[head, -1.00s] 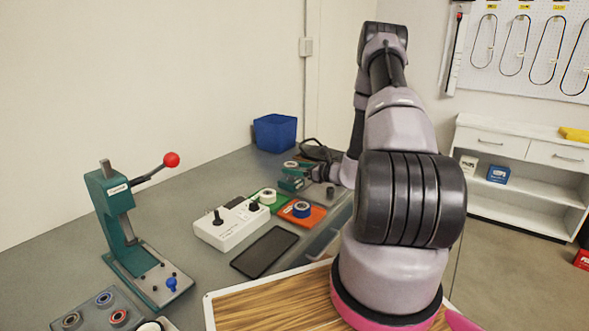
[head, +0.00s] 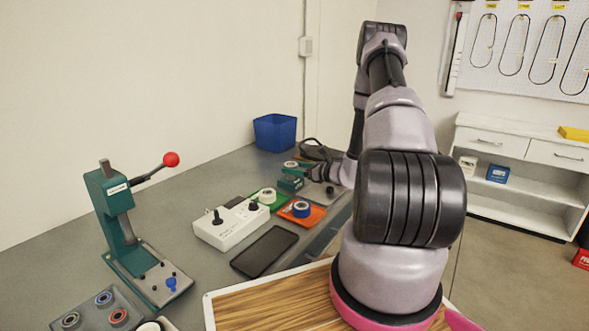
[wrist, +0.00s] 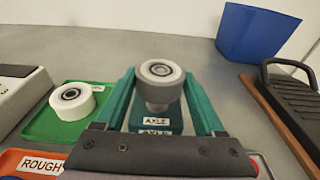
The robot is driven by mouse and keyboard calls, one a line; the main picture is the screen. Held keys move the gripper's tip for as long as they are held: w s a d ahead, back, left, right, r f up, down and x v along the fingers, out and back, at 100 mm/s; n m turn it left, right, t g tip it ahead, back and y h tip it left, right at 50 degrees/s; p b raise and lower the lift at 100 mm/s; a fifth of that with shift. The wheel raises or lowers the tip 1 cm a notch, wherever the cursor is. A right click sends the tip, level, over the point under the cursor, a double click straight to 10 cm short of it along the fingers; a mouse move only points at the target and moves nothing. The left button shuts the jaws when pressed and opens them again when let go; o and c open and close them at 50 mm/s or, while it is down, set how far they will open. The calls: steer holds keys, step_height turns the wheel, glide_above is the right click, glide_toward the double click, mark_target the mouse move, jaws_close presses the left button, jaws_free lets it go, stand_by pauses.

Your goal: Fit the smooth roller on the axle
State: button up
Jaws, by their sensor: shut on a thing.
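A grey-white roller (wrist: 160,72) with a dark hub is between the two teal fingers of my gripper (wrist: 160,88) in the wrist view, and the gripper is shut on it. A grey cylindrical part shows under its rim. The teal base labelled AXLE (wrist: 156,124) is behind and below it. A white roller (wrist: 74,97) lies on a green tray (wrist: 40,128), whose label is partly covered. In the head view my gripper (head: 297,174) is beyond the trays.
A white control box (head: 232,225), a dark flat pad (head: 264,251) and a teal lever press (head: 122,230) stand nearer. A blue bin (head: 275,132) and a dark sander-like tool (wrist: 290,100) are farther back.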

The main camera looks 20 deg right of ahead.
steer(key=shift+f, duration=0.55)
steer(key=o, duration=1.2)
steer(key=shift+s+d, duration=0.1)
steer(key=shift+v, duration=5.4)
steer(key=shift+s, duration=0.1)
